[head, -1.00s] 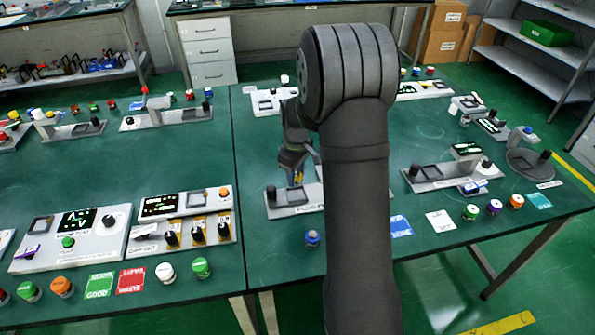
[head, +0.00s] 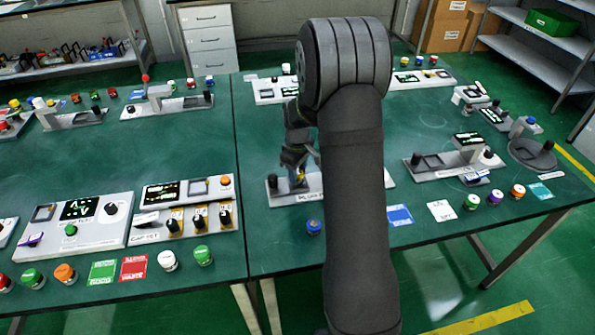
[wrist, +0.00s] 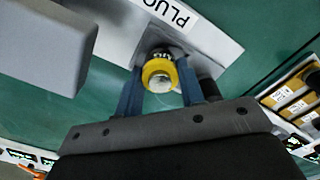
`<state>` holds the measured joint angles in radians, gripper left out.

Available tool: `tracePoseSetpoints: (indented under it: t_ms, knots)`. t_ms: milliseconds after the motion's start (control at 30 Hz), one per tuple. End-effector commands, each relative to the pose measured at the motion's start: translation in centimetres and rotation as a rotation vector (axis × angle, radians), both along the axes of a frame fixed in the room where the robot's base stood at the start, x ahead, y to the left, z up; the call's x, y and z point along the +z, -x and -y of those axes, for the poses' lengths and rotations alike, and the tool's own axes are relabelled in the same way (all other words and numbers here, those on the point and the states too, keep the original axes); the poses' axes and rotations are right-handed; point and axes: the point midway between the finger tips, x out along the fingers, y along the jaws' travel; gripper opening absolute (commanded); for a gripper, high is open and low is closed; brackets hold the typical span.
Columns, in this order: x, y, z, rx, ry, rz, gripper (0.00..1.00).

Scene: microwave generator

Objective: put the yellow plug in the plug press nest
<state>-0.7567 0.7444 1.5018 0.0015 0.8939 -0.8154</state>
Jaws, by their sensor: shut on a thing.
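The yellow plug (wrist: 158,72), a ring with a pale centre, sits between the two blue fingers of my gripper (wrist: 160,82) in the wrist view. My gripper is shut on it. Directly behind the plug is a dark square nest (wrist: 150,40) on the pale plug press plate (wrist: 215,42), whose label is partly cut off. The plug covers much of the nest, and I cannot tell whether it touches it. In the head view my gripper (head: 298,180) is low over the press plate (head: 283,195); my arm hides the plate's middle.
A grey block (wrist: 45,45) rises close beside my gripper in the wrist view. A black knob (head: 272,182) stands at the plate's left end. A blue-capped piece (head: 314,228) stands in front of the plate. Another station (head: 440,170) is to the right.

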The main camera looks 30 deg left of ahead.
Motion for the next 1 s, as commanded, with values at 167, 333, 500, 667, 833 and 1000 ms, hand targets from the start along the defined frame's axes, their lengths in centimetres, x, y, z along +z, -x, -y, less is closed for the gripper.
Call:
tracePoseSetpoints:
  t_ms: [167, 333, 500, 667, 833, 1000]
  knots:
    - [-0.4, 0.0, 0.0, 0.000, 0.000, 0.000, 0.09]
    - [-0.7, 0.0, 0.0, 0.000, 0.000, 0.000, 0.09]
    - [-1.0, 0.0, 0.0, 0.000, 0.000, 0.000, 0.09]
    - [-1.1, 0.0, 0.0, 0.000, 0.000, 0.001, 0.51]
    - [-1.1, 0.0, 0.0, 0.000, 0.000, 0.000, 0.61]
    - [-1.1, 0.0, 0.0, 0.000, 0.000, 0.000, 0.61]
